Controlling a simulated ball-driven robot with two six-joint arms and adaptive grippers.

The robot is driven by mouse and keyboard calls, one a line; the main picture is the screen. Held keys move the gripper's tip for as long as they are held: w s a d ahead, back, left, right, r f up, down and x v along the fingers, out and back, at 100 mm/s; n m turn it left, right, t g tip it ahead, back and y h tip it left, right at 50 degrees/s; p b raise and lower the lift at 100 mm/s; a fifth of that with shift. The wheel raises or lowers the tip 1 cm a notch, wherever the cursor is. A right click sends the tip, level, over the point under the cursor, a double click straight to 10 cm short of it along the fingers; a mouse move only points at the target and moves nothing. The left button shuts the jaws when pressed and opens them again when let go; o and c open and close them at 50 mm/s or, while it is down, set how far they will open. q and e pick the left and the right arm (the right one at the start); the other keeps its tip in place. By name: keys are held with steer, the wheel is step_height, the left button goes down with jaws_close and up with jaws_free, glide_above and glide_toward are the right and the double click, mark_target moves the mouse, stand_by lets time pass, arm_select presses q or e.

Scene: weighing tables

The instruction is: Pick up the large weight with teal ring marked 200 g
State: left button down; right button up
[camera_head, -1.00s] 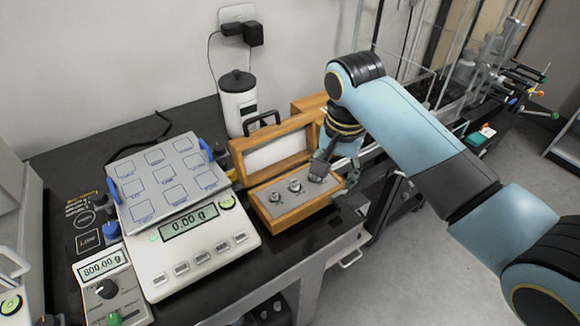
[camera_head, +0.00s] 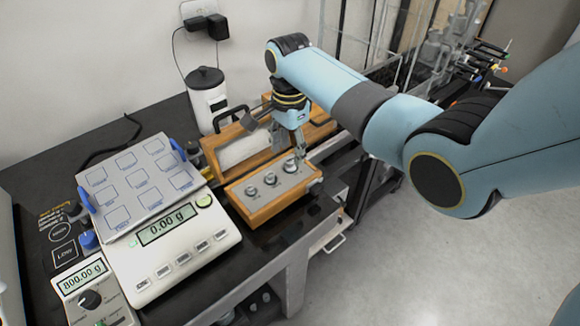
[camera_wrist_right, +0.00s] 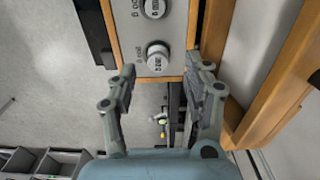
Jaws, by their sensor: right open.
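Three metal knobbed weights stand in a row in the open wooden box. In the head view they are the left weight (camera_head: 251,191), the middle weight (camera_head: 270,180) and the right weight (camera_head: 290,167). I cannot make out a teal ring or read the marks. My right gripper (camera_head: 282,142) is open and empty above the right end of the box. In the right wrist view, its spread fingers (camera_wrist_right: 161,82) flank the box's near end, with the nearest weight (camera_wrist_right: 158,56) just ahead of the gap between the tips. A second weight (camera_wrist_right: 155,8) is farther up. My left gripper is not in view.
The wooden box (camera_head: 262,213) has its raised lid behind the weights, close to my gripper. A scale (camera_head: 185,260) reading 0.00 g stands left of it. A white canister (camera_head: 207,97) is behind. The table's front edge is close to the box.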

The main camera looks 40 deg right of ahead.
mark_target(290, 160)
step_height(290, 160, down, 3)
steer(key=shift+s+f, duration=0.1)
steer(key=shift+f, duration=0.05)
steer(key=shift+c, duration=0.4)
jaws_close()
